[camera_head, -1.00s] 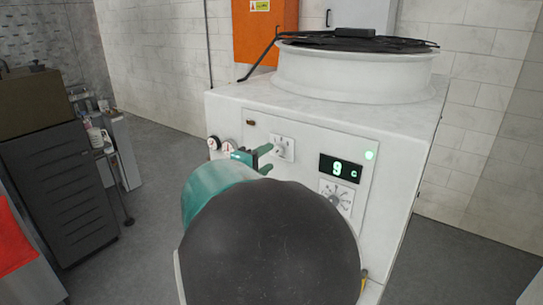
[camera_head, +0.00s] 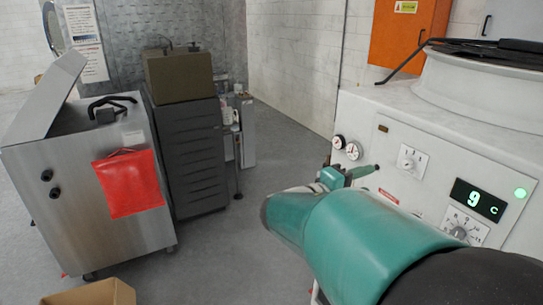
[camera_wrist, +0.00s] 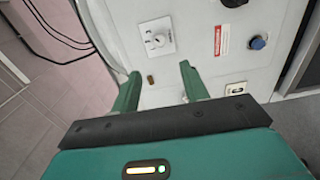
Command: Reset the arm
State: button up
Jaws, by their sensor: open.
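My gripper (camera_wrist: 160,88) shows in the wrist view with its two green fingers apart and nothing between them. It faces the white panel of the washer machine, and the fingertips lie below a small switch plate with a knob (camera_wrist: 157,38). In the head view my green arm reaches from the lower right toward the white machine (camera_head: 400,115), and my gripper (camera_head: 358,172) is small and partly hidden by the arm, near the machine's left edge. The panel carries a lit display reading 9 C (camera_head: 478,198), a dial (camera_head: 460,228) and a switch (camera_head: 411,161). Whether the fingertips touch the panel cannot be told.
Two round gauges (camera_head: 346,147) sit on the machine's left edge. A steel cabinet (camera_head: 95,190) with a red cloth (camera_head: 130,183) and a dark drawer unit (camera_head: 190,160) stand left. A cardboard box (camera_head: 95,293) lies at lower left. Grey floor between is clear.

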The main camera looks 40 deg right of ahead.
jog(key=a+f+t+y, duration=0.2)
jog(key=a+f+y, duration=0.25)
jog(key=a, duration=0.25)
jog(key=a+f+t+y, duration=0.1)
jog(key=a+f+y, duration=0.35)
jog(key=a, duration=0.25)
jog(key=w+a+n+t+y, duration=0.1)
jog(key=a+t+y, duration=0.4)
jog(key=a, duration=1.5)
jog(key=n+y, duration=0.1)
jog(key=y, duration=0.2)
jog(key=shift+w+a+r+y, duration=0.15)
jog(key=shift+w+a+y, duration=0.1)
jog(key=shift+a+y, duration=0.15)
